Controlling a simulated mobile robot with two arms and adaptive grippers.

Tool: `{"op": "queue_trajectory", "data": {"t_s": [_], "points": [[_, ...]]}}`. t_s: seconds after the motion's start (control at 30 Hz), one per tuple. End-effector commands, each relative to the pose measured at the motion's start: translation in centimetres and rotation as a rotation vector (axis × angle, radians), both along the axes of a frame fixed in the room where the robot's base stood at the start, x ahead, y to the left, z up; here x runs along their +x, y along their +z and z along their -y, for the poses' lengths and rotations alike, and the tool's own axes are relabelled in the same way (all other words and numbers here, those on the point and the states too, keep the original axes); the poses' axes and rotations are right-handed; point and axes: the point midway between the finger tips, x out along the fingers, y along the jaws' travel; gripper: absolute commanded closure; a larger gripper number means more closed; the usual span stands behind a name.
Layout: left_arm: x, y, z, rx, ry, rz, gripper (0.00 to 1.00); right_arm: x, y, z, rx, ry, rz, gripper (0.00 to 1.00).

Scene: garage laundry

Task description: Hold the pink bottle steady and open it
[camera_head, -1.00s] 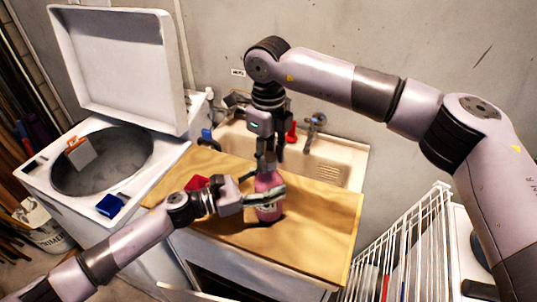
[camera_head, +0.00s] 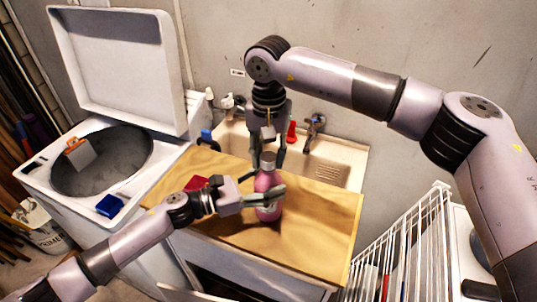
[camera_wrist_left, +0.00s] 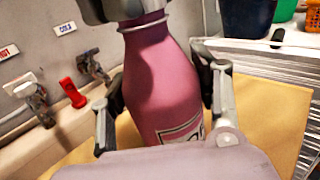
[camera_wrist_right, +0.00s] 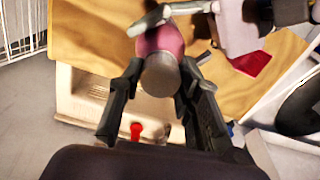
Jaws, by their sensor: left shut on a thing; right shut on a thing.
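The pink bottle (camera_head: 266,183) stands upright on the wooden top (camera_head: 315,215) in front of the sink. It fills the middle of the left wrist view (camera_wrist_left: 163,75), with part of a label low on it. My left gripper (camera_head: 268,197) is shut around the bottle's body from the left. My right gripper (camera_head: 267,158) points down from above, its fingers on either side of the grey cap (camera_wrist_right: 160,75). The cap sits at the bottle's top, and I cannot tell whether it is loose. In the left wrist view the cap is hidden by my right gripper.
A red item (camera_head: 196,183) lies on the wooden top left of the bottle. The sink (camera_head: 330,172) with taps is behind. An open washer (camera_head: 165,150) stands left, and a white wire rack (camera_head: 400,245) stands right. The wooden top's right part is clear.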

Motion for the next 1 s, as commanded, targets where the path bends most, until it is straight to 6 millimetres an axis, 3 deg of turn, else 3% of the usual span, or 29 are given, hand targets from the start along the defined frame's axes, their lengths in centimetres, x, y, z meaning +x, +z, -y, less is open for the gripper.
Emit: {"op": "queue_trajectory", "data": {"t_s": [0.2,1.0], "points": [[-0.08,0.03,0.07,0.0,-0.003,0.003,1.0,0.09,0.06,0.02,0.001,0.245,0.003,1.0],[-0.08,0.0,0.07,0.0,-0.002,0.001,1.0,0.11,0.52,0.01,0.0,0.237,0.004,1.0]]}}
